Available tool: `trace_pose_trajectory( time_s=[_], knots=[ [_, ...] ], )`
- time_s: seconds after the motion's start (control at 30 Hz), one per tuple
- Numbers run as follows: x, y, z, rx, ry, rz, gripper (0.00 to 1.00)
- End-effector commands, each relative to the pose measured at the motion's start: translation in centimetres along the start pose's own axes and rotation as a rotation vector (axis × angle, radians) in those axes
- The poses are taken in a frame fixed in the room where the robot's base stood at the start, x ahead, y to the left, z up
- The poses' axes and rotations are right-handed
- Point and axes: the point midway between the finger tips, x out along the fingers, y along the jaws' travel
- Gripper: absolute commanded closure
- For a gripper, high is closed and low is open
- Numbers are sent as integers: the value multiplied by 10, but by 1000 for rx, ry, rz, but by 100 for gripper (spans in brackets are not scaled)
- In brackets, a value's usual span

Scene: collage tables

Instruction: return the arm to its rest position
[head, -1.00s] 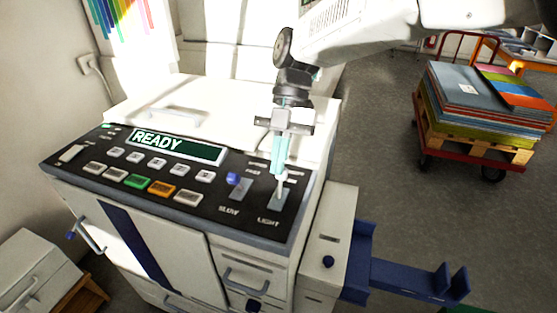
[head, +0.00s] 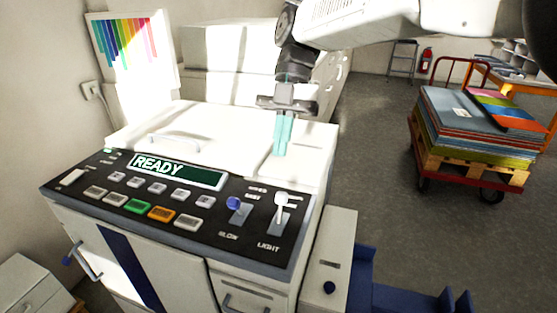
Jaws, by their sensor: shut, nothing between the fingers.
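My gripper (head: 283,152) hangs from my arm at the top of the head view, with its pale teal fingers pointing down and closed together with nothing between them. It is above or in front of the white lid at the right rear of the copier-like machine (head: 225,135). The machine's black control panel (head: 110,208) shows a READY display (head: 178,172). A white-tipped lever (head: 281,203) sits in the LIGHT slot, apart from my fingers, and a blue-knobbed lever (head: 235,204) sits in the slot to its left.
A red cart (head: 470,183) with a pallet of stacked coloured sheets stands at the right. A blue tray (head: 400,298) juts from the machine's right side. White cabinets (head: 232,45) stand behind the machine. Grey floor (head: 375,140) is clear between machine and cart.

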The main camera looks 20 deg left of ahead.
Motion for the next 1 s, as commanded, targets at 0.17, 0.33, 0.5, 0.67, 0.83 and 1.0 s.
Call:
trace_pose_trajectory(
  time_s=[0.17, 0.33, 0.5, 0.67, 0.83, 1.0],
  knots=[
    [-5, -1, 0, 1, -1, 0, 100],
    [-5, -1, 1, 1, -1, 1, 100],
    [-4, -1, 1, 2, -1, 1, 100],
    [-4, -1, 2, 98, -6, 6, 100],
    [19, -8, 16, 502, -34, -3, 100],
    [33, -61, 12, 1058, -99, 35, 100]
  ],
)
